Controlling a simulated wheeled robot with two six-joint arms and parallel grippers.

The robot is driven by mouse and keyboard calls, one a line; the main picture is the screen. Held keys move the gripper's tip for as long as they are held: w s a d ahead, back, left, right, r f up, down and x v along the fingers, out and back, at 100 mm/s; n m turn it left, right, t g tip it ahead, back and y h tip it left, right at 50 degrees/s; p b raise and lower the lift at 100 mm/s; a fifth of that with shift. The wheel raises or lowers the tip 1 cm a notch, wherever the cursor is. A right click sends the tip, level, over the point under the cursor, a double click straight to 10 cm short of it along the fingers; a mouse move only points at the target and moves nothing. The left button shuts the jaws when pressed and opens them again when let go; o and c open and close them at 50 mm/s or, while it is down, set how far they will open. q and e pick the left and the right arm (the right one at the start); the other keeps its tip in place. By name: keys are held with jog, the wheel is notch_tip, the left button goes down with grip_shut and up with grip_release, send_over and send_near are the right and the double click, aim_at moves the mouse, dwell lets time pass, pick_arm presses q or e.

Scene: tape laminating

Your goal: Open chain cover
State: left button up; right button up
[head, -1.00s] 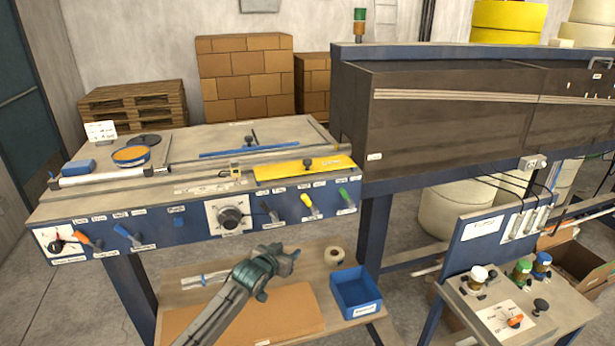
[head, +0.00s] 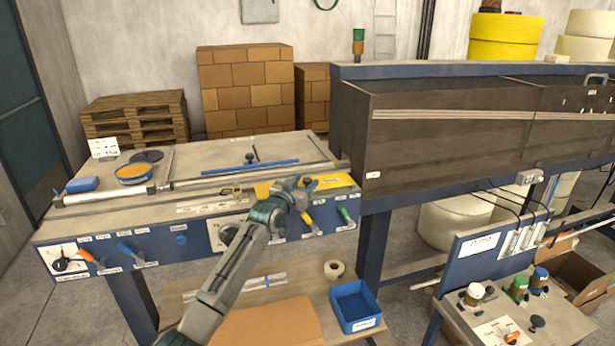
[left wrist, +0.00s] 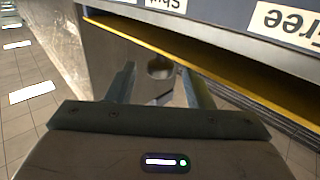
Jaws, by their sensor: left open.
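The chain cover appears to be the yellow plate (head: 338,181) at the front right of the bench top, lying flat. My left gripper (head: 306,184) is open over it and hides part of the plate, including its black knob. In the left wrist view the two fingers (left wrist: 160,88) are apart, with a small dark round thing (left wrist: 160,67) between them in the picture. I cannot tell if it is the knob, or if anything touches it. A yellow edge (left wrist: 190,68) runs diagonally past the fingers. My right gripper is not in view.
The blue front panel (head: 180,240) carries levers, including a yellow one (head: 311,222) and a green one (head: 345,214) by my arm. A dark brown housing (head: 440,145) stands to the right. Below are a blue bin (head: 355,305) and a tape roll (head: 334,269).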

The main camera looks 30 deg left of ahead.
pick_arm(q)
jog(key=shift+w, duration=1.2)
grip_shut()
jog(key=shift+w, duration=0.1)
